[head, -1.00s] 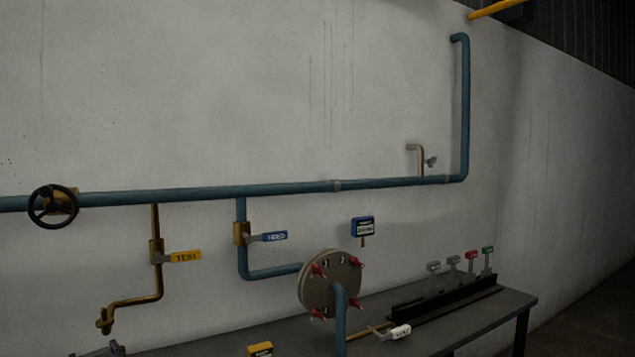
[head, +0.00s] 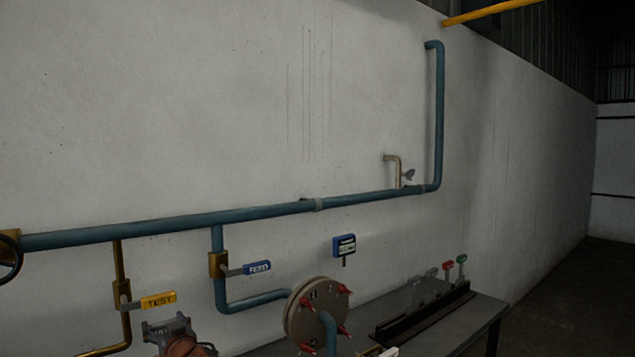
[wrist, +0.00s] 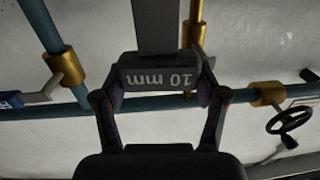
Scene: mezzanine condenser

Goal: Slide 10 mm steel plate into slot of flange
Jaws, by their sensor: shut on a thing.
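My gripper (wrist: 160,103) is shut on the dark handle block (wrist: 160,78) of the 10 mm steel plate in the wrist view. The label "10 mm" reads upside down there. The grey plate (wrist: 158,25) runs from the block out of the top of the picture, so its far end is hidden. In the head view, the round tan flange (head: 296,314) stands at the lower middle, with red bolts around its rim and a blue pipe in front. I cannot make out its slot clearly. The plate is held apart from the flange, in front of the wall pipes.
A bench (head: 462,336) at the lower right bears a black rack (head: 425,316) with grey, red and green handles. A handwheel (wrist: 288,121) shows at right.

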